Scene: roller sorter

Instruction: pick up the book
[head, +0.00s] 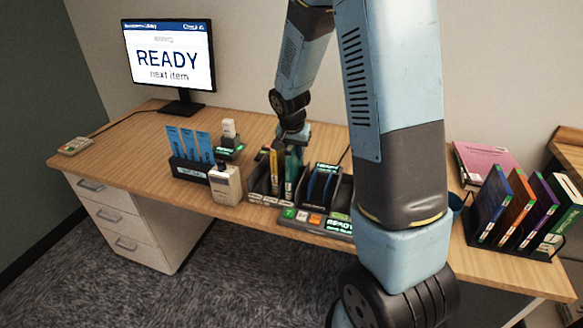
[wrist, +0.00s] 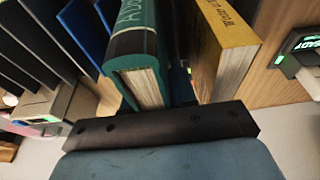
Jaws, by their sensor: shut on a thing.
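A teal-green book (wrist: 135,45) with pale pages stands in front of my gripper (wrist: 155,110) in the wrist view, close to its middle. The teal book also shows in the head view (head: 293,165), in the black sorter on the desk. My gripper is shut on the teal book; its fingers are mostly hidden, so the exact contact is not clear. A yellow book (wrist: 228,42) stands tilted to the right of it in the wrist view, apart from the teal book, with a narrow dark gap between. In the head view the yellow book (head: 275,172) stands just left of the teal one.
Black dividers and blue slots (head: 322,185) adjoin on the right. A rack of books (head: 515,215) stands at right. The left desk top is mostly clear.

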